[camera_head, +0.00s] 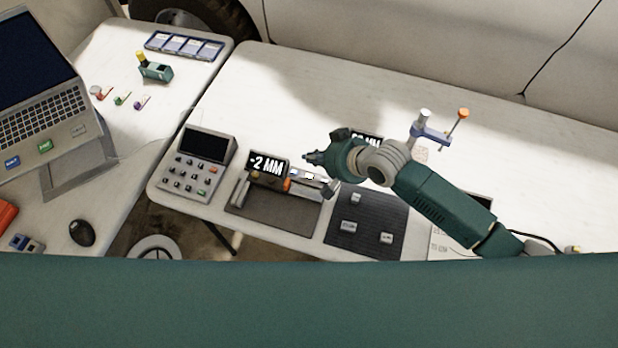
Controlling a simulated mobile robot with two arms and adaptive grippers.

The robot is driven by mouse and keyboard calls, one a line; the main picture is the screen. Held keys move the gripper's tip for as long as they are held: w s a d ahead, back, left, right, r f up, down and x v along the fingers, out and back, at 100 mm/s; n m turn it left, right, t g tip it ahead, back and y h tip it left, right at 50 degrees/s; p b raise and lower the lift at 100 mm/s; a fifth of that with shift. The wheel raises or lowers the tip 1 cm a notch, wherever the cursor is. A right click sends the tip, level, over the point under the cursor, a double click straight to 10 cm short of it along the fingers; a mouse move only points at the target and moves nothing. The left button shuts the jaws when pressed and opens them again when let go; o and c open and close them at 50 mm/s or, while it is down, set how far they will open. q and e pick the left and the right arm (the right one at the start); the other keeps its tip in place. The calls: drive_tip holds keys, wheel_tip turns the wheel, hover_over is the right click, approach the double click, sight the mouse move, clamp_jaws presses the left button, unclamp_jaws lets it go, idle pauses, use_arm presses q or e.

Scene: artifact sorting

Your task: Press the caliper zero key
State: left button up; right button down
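The caliper (267,182) lies on a dark mat at the near edge of the middle table. Its black display reads "-2 MM" in white. A small orange part (287,185) and a small bright white part (309,176) show to the right of the display. Which of these is the zero key is too small to tell. My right gripper (311,157) is above and to the right of the caliper, pointing left, apparently apart from it. Its fingers are small and dark, and their gap cannot be made out. My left gripper is not in view.
A keypad device (196,163) with a screen stands left of the caliper. A dark ribbed mat (370,225) with small metal blocks lies to the right. Behind my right arm are a second display, partly hidden, and a blue stand (432,133). The table's back is clear.

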drive_tip(key=b, duration=0.4)
hover_over(312, 177)
wheel_tip(312, 177, down, 4)
drive_tip(key=shift+w+f, duration=0.1)
drive_tip(key=shift+f, duration=0.1)
drive_tip(key=shift+a+f+b, duration=0.1)
drive_tip(key=shift+f+b, duration=0.3)
drive_tip(key=shift+f, duration=0.65)
drive_tip(key=shift+f, duration=0.1)
drive_tip(key=shift+f, duration=0.3)
drive_tip(key=shift+f, duration=0.35)
idle(0.7)
drive_tip(key=shift+r+p, duration=0.75)
drive_tip(key=shift+p, duration=0.1)
